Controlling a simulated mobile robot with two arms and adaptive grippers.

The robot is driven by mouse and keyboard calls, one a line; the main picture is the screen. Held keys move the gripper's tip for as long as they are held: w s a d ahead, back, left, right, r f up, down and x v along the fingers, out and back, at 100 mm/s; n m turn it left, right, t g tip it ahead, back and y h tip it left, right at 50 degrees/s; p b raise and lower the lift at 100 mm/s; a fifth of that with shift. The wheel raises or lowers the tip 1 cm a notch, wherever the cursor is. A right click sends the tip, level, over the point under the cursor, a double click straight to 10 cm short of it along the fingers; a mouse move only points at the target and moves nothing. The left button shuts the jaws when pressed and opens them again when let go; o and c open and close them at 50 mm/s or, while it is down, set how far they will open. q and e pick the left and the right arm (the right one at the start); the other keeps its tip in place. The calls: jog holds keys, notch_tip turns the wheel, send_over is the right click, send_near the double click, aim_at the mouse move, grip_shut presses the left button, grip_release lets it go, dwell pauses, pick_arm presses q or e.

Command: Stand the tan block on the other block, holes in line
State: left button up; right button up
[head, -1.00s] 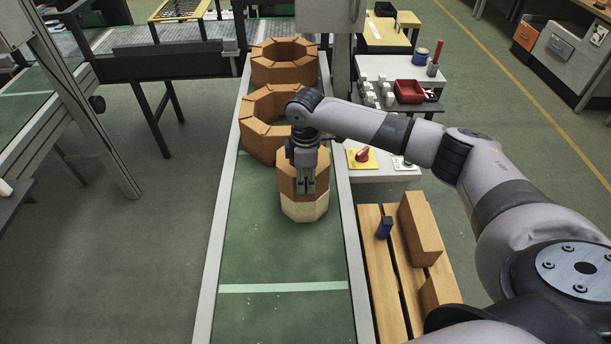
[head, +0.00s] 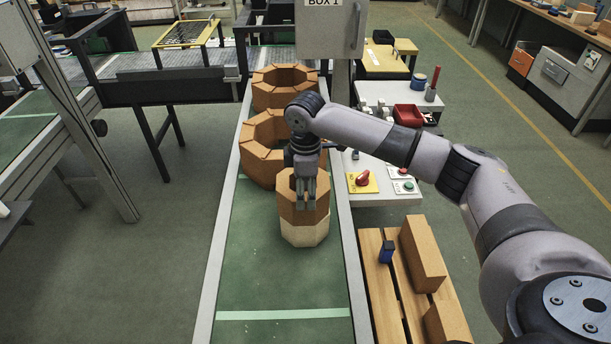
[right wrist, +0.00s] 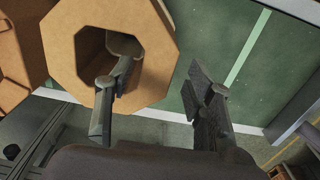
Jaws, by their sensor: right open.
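The tan-brown eight-sided block (head: 286,202) stands on the cream block (head: 304,237) on the green belt. Their outer sides look about flush. My right gripper (head: 308,200) is at the tan block's near side. In the right wrist view the gripper (right wrist: 160,78) is open, with one finger at the hole of the tan block (right wrist: 158,45) and the other outside its wall, with a visible gap. My left gripper is not in view.
Two rings of brown blocks, a nearer one (head: 258,165) and a farther one (head: 270,98), stand behind on the belt. A wooden pallet (head: 373,270) with brown bricks (head: 421,255) is at the right. The belt in front (head: 270,280) is clear.

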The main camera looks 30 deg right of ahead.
notch_tip(320, 180, up, 8)
jog(key=b, duration=0.2)
jog(key=shift+s, duration=0.1)
dwell(0.4)
